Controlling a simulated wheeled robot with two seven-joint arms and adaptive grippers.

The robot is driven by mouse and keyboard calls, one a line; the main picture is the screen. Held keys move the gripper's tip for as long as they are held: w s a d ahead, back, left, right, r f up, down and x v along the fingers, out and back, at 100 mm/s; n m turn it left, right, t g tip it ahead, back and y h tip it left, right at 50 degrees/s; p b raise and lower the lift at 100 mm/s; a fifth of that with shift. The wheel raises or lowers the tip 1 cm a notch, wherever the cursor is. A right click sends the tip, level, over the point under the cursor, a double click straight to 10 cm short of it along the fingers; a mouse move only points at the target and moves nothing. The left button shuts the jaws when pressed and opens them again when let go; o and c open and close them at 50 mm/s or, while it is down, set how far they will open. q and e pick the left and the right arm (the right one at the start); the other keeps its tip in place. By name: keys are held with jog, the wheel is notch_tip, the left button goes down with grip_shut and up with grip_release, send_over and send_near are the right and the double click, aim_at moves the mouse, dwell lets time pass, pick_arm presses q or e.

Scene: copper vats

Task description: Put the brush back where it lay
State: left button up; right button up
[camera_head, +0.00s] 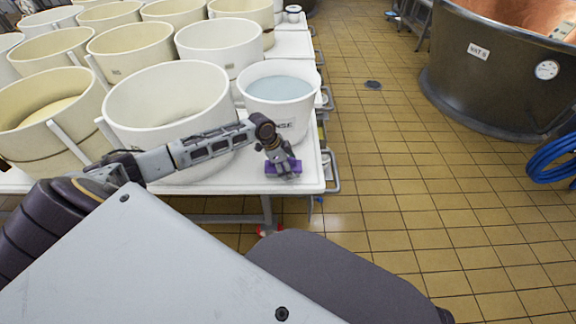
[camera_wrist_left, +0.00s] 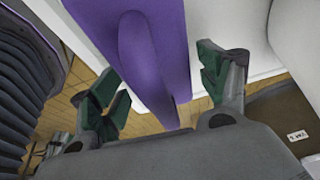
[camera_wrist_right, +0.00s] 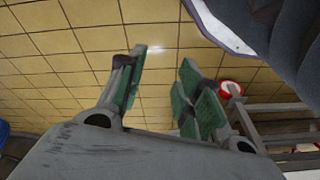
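The purple brush (camera_head: 270,170) lies at the front right corner of the white table (camera_head: 308,181), in front of the bucket of water (camera_head: 300,118). My left gripper (camera_head: 281,160) is right over the brush and hides part of it. In the left wrist view the brush's purple body (camera_wrist_left: 150,62) runs between the two spread fingers of my left gripper (camera_wrist_left: 160,66), with gaps visible on both sides. The fingers are open. My right gripper (camera_wrist_right: 163,62) is open and empty over the tiled floor; it does not show in the head view.
Several cream tubs (camera_head: 165,105) crowd the table behind and left of my left arm. A dark copper-lined vat (camera_head: 490,85) stands at the right, with a blue hose (camera_head: 548,160) beside it. The tiled floor (camera_head: 385,165) between is clear apart from a drain (camera_head: 373,85).

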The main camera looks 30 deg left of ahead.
pick_arm(q)
jog(key=shift+r, duration=0.1)
jog(key=shift+s+a+r, duration=0.15)
jog(key=shift+r, duration=0.35)
jog(key=p+v, duration=0.2)
jog(key=v, duration=0.3)
jog(key=shift+a+r, duration=0.15)
jog(key=shift+r, duration=0.15)
jog(key=p+v, duration=0.1)
jog(key=v, duration=0.2)
jog(key=shift+v, duration=1.1)
pick_arm(e)
notch_tip(320, 180, down, 7)
jog(key=d, duration=0.1)
jog(key=shift+s+d+r+g+h, duration=0.2)
jog(key=shift+s+g+h, duration=0.05)
jog(key=shift+g+h, duration=0.05)
pick_arm(q)
jog(key=shift+s, duration=0.1)
